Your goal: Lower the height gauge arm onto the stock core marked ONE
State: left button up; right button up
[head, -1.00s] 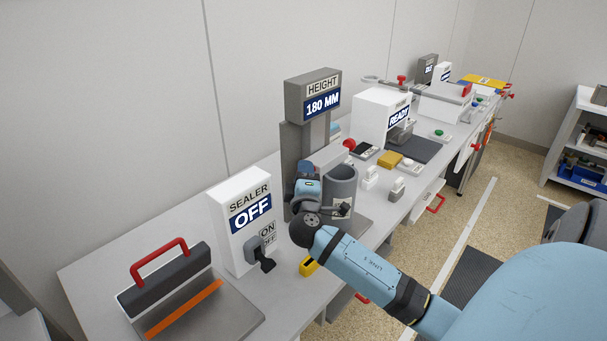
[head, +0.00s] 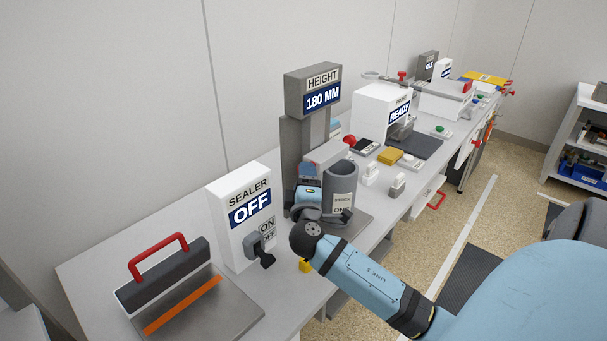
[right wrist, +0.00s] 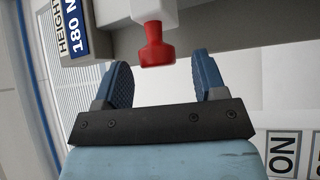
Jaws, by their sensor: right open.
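The height gauge (head: 305,135) is a grey column on the bench, and its display reads 180 MM. Its arm (head: 326,153) reaches out over the stock core (head: 341,179), a grey upright hollow cylinder with a label reading STOCK ONE. A red knob (right wrist: 156,46) shows in the right wrist view, just beyond and between the fingertips. My right gripper (right wrist: 159,64) is open, with its blue fingers spread and nothing held. In the head view my right wrist is in front of the gauge, left of the core, and its fingers are mostly hidden. My left gripper is not in view.
A white sealer box (head: 240,215) reading OFF, with a lever, stands left of the gauge. A sealer press (head: 165,275) with a red handle is at the front left. Small white blocks (head: 398,184) and a yellow block (head: 390,156) lie right of the core.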

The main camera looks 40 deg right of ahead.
jog(key=b+v, duration=0.1)
jog(key=v, duration=1)
jog(key=shift+b, duration=0.3)
